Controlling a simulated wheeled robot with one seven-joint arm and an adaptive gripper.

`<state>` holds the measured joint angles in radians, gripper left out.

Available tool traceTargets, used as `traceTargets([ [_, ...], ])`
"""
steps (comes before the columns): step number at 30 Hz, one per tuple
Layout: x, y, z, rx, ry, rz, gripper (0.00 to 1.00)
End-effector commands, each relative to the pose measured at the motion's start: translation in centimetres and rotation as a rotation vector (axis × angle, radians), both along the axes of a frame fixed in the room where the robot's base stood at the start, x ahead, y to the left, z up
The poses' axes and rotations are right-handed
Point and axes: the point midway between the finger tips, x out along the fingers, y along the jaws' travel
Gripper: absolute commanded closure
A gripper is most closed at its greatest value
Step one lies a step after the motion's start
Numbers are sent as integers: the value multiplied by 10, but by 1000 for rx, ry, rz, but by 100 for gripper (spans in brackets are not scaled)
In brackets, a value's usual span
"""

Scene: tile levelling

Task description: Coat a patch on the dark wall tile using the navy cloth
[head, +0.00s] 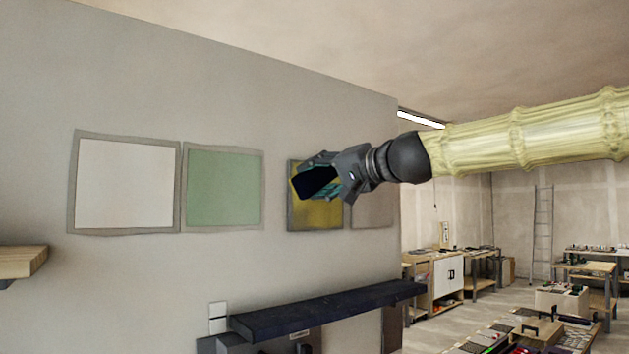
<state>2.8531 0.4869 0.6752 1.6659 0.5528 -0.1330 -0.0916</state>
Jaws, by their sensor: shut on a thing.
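Framed tiles hang in a row on the grey wall. From the left they are a white tile (125,184), a pale green tile (222,188), an ochre-yellow tile (313,217) with a dark border, and a taupe tile (375,208). The ochre tile is the darkest one showing. My gripper (318,178) is in front of the ochre tile and hides its middle and upper right. It is shut on the navy cloth (314,183), which looks almost black. I cannot tell whether the cloth touches the tile.
A dark navy shelf (330,308) juts out from the wall below the tiles. A wooden ledge (20,262) is at the left edge. Workbenches (452,278) and a ladder (543,228) stand in the room at right. The wall between the tiles and the shelf is bare.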

Motion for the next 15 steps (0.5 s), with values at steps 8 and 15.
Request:
traceTargets([
  [8,0,0,0,0,0,0,70],
  [15,-9,-7,0,0,-2,0,70],
])
